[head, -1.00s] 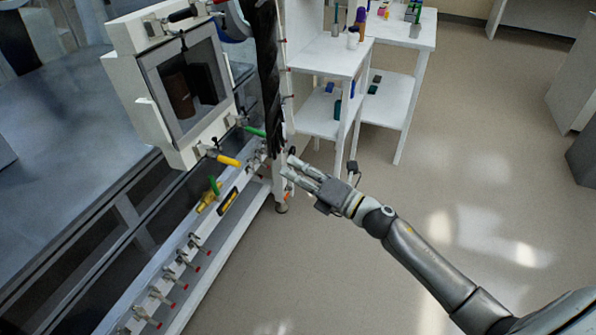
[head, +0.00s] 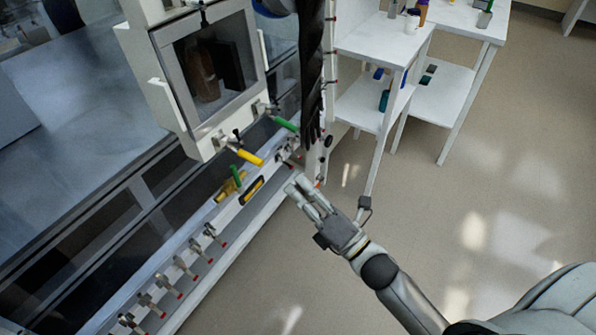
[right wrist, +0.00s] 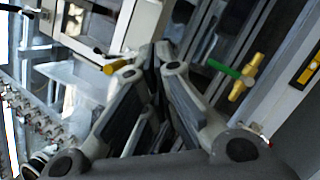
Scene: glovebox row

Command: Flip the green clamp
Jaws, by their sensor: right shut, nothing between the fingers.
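The green clamp (head: 285,124) has a green handle. It sits at the lower right of the glovebox's window door in the head view, its handle slanting up to the left. I cannot make it out in the right wrist view. My right gripper (head: 297,187) is shut and empty, in front of the rail and below the green clamp in the picture, apart from it. Its fingers also show in the right wrist view (right wrist: 162,62). My left gripper is not in view.
A yellow-handled clamp (head: 250,157) is left of the green one and also shows in the wrist view (right wrist: 117,66). A brass valve with a green handle (head: 236,176) is below it. Several red-tipped valves line the rail. White shelves (head: 372,45) stand behind; floor at right is clear.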

